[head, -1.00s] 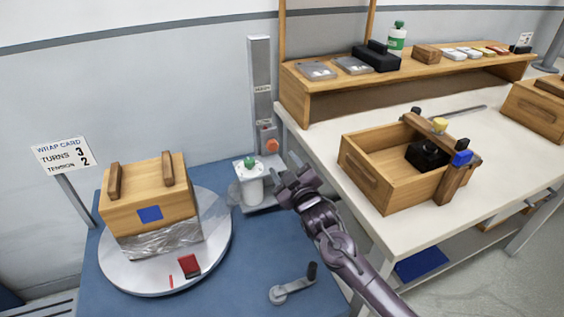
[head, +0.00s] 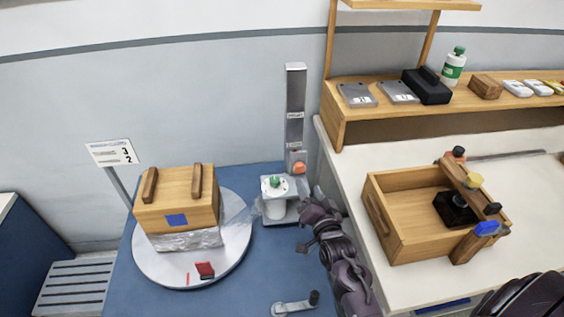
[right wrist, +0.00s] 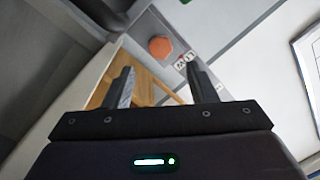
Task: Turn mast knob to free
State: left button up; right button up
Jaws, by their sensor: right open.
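The grey upright mast (head: 295,110) stands at the back edge of the blue table. The orange mast knob (head: 299,168) is low on its front, and it also shows in the right wrist view (right wrist: 160,47). My right gripper (head: 318,205) is in front of and below the knob, apart from it. In the right wrist view the two fingers are spread and empty (right wrist: 163,78), with the knob beyond them, roughly between the tips. The white film roll (head: 274,206) with a green top stands beside the mast's foot. My left gripper is out of view.
A turntable (head: 160,275) at left bears a wooden box (head: 176,203) with film around its lower part. A crank handle (head: 294,306) lies near the front. The white bench (head: 400,285) with an open wooden crate (head: 380,208) stands close at right.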

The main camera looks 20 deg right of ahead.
aim_at(301, 170)
jog(key=w, duration=0.5)
jog(key=w+d, duration=0.1)
jog(key=w, duration=0.1)
jog(key=shift+w+p, duration=0.3)
jog(key=shift+p, duration=0.05)
jog(key=shift+c, duration=0.2)
jog(key=c, duration=0.9)
